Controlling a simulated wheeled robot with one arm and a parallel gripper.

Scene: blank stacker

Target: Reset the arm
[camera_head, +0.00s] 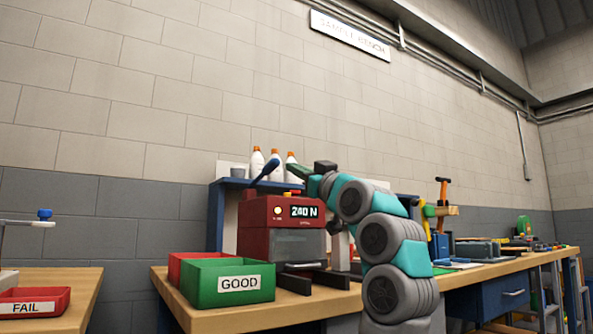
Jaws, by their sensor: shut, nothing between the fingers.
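My grey and teal arm (385,240) rises from the bottom of the head view and bends left at its top. My gripper (300,170) is at its far end, small and dark, in front of the wall and close to the white bottles in the picture. It is shut and holds nothing that I can see.
A green GOOD bin (228,283) and a red bin (196,259) stand on the wooden bench (180,312). A red FAIL tray (35,302) is on a separate table at left. Tools and a hammer (442,190) crowd the right bench. White bottles (274,168) stand on a shelf.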

